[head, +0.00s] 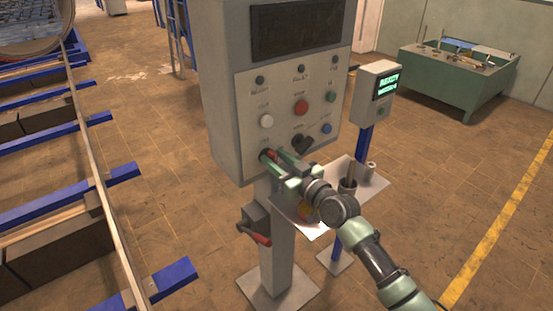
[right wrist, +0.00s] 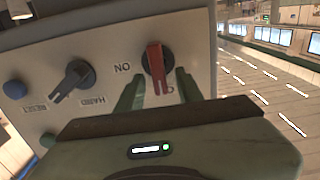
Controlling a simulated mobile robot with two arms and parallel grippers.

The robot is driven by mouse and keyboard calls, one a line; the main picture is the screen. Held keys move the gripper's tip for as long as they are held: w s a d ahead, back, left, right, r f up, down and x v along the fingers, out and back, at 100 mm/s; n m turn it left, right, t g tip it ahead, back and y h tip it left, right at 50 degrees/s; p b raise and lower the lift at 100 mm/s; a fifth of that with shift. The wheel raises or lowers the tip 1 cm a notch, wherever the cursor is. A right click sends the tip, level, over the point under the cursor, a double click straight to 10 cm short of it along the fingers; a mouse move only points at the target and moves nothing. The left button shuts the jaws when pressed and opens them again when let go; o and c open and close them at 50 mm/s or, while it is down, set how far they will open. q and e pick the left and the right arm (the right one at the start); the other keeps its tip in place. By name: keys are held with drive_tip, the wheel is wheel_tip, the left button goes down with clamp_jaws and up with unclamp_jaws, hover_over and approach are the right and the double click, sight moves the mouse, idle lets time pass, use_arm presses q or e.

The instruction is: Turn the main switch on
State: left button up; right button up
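The control panel (head: 285,110) is a grey box on a post with several buttons and knobs. A red rotary switch (right wrist: 155,62), with an ON label beside it, is large in the right wrist view; its handle hangs down with a slight tilt. In the head view it shows small and partly hidden at the panel's lower left corner. My right gripper (head: 273,156) reaches the panel there. Its two green fingers (right wrist: 159,88) are apart, one on each side of the handle's lower end; contact is not clear. My left gripper is not in view.
A black selector knob (right wrist: 73,82) and a blue button (right wrist: 15,88) sit beside the red switch. A metal tray (head: 318,222) lies below my right wrist. A red-handled lever (head: 256,237) is on the post. A small display box (head: 376,92) stands behind right.

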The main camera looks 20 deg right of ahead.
drive_tip(key=shift+c, duration=0.3)
clamp_jaws()
drive_tip(key=shift+m, duration=0.3)
drive_tip(key=shift+w+d+f+m+p, duration=0.1)
drive_tip(key=shift+d+f+m, duration=0.2)
drive_tip(key=shift+m, duration=2.6)
drive_tip(key=shift+w+d+f+m+p, duration=0.15)
drive_tip(key=shift+d+f+m, duration=0.1)
drive_tip(key=shift+m, duration=2.65)
drive_tip(key=shift+d+f+m+p, duration=0.1)
drive_tip(key=shift+d+f+m, duration=0.15)
drive_tip(key=shift+m, duration=2.65)
drive_tip(key=shift+f, duration=0.1)
